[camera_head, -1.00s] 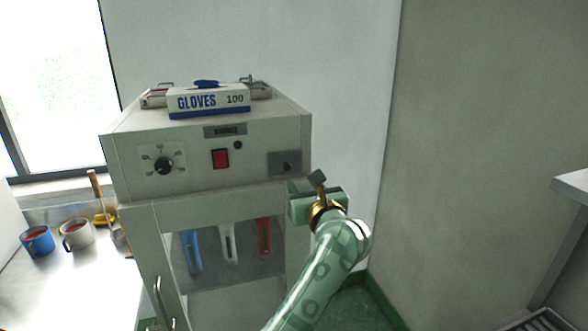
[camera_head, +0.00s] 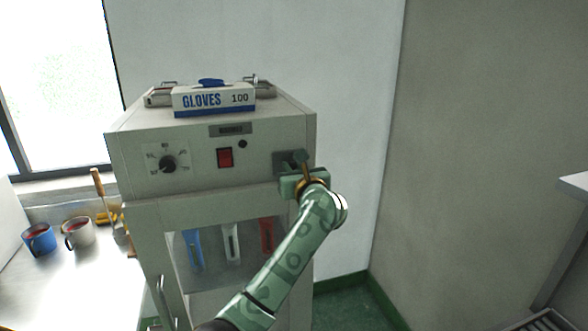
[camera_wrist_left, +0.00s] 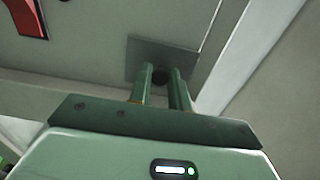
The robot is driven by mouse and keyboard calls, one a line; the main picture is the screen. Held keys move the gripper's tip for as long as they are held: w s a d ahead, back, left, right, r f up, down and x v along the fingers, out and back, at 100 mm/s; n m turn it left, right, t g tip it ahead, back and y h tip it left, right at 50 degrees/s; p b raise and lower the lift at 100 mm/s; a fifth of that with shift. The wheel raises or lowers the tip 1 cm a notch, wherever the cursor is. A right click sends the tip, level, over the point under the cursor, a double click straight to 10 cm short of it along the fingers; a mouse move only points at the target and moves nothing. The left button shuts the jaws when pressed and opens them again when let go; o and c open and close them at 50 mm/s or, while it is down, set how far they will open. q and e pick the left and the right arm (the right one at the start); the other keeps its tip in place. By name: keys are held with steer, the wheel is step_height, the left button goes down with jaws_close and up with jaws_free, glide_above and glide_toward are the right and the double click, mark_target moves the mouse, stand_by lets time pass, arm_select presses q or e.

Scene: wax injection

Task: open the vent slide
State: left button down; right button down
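The vent slide is a grey metal plate (camera_head: 282,158) with a dark round knob, at the upper right of the cabinet's front panel. In the left wrist view the plate (camera_wrist_left: 135,52) lies flat against the panel, and its knob (camera_wrist_left: 160,75) shows between my fingertips. My left gripper (camera_head: 295,171) is at the plate and hides part of it in the head view. In the left wrist view, one finger of this gripper (camera_wrist_left: 161,80) stands on each side of the knob with a narrow gap. I cannot tell if they press on it. My right gripper is not in view.
The cabinet (camera_head: 215,200) carries a gloves box (camera_head: 213,98) on top. A red switch (camera_head: 225,157) and a dial (camera_head: 167,163) sit left of the plate. Mugs (camera_head: 39,239) stand on the bench at left. A wall stands at right, with floor room before it.

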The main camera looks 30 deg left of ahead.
arm_select(q)
step_height(320, 180, up, 7)
steer(key=p, duration=0.4)
steer(key=shift+f, duration=0.1)
steer(key=c, duration=1.3)
jaws_free()
steer(key=shift+f, duration=0.1)
